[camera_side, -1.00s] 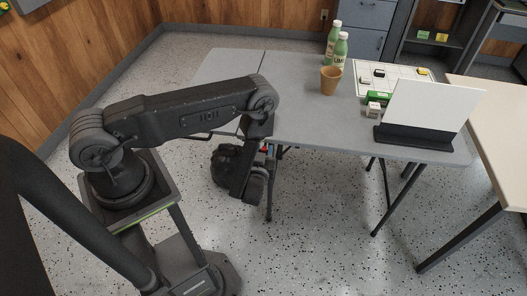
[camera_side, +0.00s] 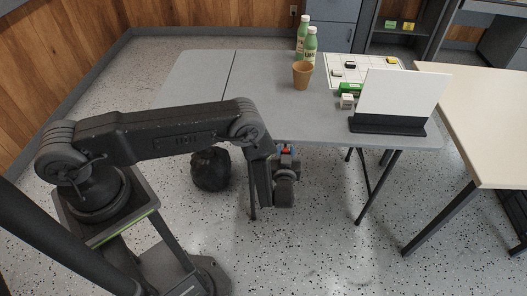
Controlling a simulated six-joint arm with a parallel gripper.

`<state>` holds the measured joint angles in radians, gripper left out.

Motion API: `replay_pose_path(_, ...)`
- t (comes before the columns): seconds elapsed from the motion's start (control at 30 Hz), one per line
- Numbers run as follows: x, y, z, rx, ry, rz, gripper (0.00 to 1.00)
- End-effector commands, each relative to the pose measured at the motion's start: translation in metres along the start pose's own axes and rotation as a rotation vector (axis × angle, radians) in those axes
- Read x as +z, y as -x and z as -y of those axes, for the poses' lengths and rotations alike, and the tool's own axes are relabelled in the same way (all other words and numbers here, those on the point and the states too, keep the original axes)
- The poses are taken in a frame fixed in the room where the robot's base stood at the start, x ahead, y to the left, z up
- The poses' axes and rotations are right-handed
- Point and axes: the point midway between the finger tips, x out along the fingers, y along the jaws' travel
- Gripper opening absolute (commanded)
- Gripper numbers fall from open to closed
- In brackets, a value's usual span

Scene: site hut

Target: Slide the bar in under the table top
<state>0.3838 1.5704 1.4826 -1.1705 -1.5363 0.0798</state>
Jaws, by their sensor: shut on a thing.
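The grey folding table (camera_side: 200,84) stands ahead of my arm, its top level and its front edge towards me. My gripper (camera_side: 287,160) is low, just below and in front of that edge, near the middle of the table. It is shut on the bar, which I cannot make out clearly. Small red and blue patches show at the jaws, close under the edge. The wrist hides most of the jaws, and the table top hides the space beneath it.
On the table stand two green bottles (camera_side: 310,45), a tan cup (camera_side: 302,75), a gridded sheet (camera_side: 390,72) with small blocks, and a white panel (camera_side: 402,95) on a dark base. A black bag (camera_side: 210,170) lies on the floor. Table legs (camera_side: 378,187) stand below; a beige table (camera_side: 485,120) is at right.

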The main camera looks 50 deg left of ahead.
Motion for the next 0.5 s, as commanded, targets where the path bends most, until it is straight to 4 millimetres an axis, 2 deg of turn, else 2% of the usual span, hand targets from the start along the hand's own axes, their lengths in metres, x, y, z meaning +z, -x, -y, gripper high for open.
replay_pose_path(0.03, 0.001, 0.002, -0.011, 0.005, 0.001, 0.001, 0.0)
replay_pose_path(0.2, 0.002, 0.002, -0.037, 0.004, -0.001, 0.001, 0.0)
replay_pose_path(0.5, 0.001, 0.001, -0.058, 0.003, -0.004, 0.001, 0.0)
